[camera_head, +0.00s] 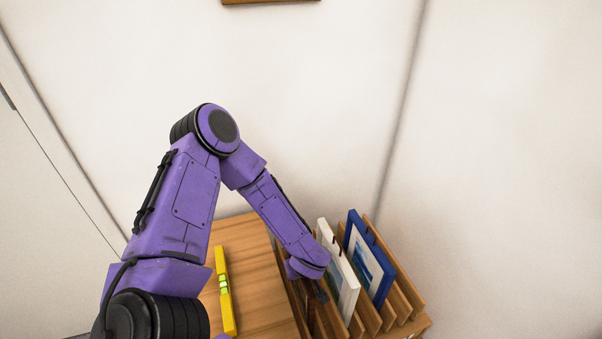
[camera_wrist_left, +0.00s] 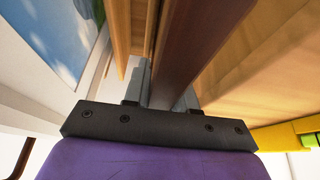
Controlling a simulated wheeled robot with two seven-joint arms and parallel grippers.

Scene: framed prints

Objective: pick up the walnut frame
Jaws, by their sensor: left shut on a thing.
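The walnut frame (camera_wrist_left: 205,38) is a dark brown bar running up through the left wrist view. My left gripper (camera_wrist_left: 163,92) is shut on it, with one grey finger on each side. In the head view my left gripper (camera_head: 318,288) reaches down into the left part of the wooden rack (camera_head: 408,287). There the walnut frame is mostly hidden by my purple arm and the rack, and I cannot tell whether it still rests in its slot. My right gripper is not in view.
A white frame (camera_head: 326,233) and a blue frame (camera_head: 352,222) stand in slots right of my gripper, the white one close to it. A yellow spirit level (camera_head: 227,305) lies on the wooden top (camera_head: 245,240) to the left. A frame edge (camera_head: 270,1) hangs on the wall above.

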